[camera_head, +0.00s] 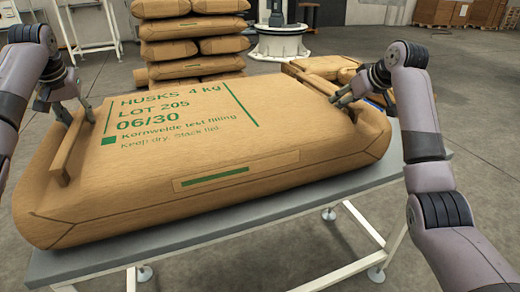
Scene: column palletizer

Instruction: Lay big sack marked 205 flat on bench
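The big tan sack (237,130), printed "HUSKS 4 kg LOT 205 06/30" in green, lies with its broad printed face up over the grey bench (213,228). Its front edge appears to rest on the bench top, and its left end reaches close to the bench's left end. A strip handle runs along each end of the sack. My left gripper (76,114) is at the left handle (66,152), with its fingers around or beside it. My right gripper (338,101) is at the right handle (310,82). Whether either is closed on its handle is unclear.
A stack of similar sacks (193,47) stands behind the bench. More sacks (330,66) lie low behind the right end. A white round machine base (281,43) stands further back. Cartons (460,12) are at the far right. The floor at right is clear.

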